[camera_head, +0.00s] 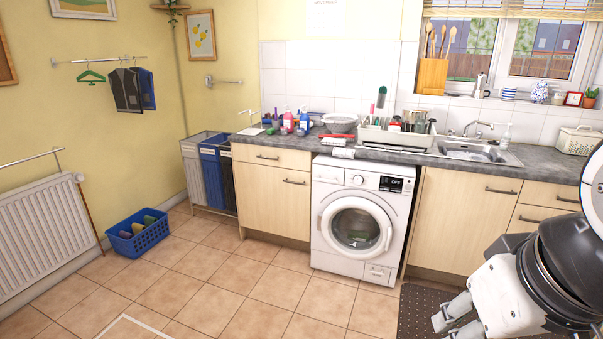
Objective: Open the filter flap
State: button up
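The white washing machine (353,258) stands under the worktop, with its round door shut. The filter flap (377,273) is a small panel at the machine's lower right front. It looks closed, but it is small and its details are hard to make out. My gripper (445,328) is at the bottom of the view, to the right of the flap and lower in the picture, over the dark mat. It is well apart from the machine. Its two light grey fingers look spread, with nothing seen between them. The lower finger is partly cut off by the frame edge.
A dark dotted mat (416,303) lies right of the machine. Wooden cupboards (460,225) flank it. Laundry bins (208,172) and a blue basket (138,235) stand to the left. The tiled floor (290,300) before the machine is clear.

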aim_at(376, 276)
jog(key=i, duration=0.95)
jog(key=i+z, duration=0.1)
jog(key=i, duration=0.85)
jog(key=z, duration=0.45)
jog(key=i+j+z, duration=0.1)
jog(key=z, duration=0.75)
jog(key=i+j+z, duration=0.1)
jog(key=z, duration=0.3)
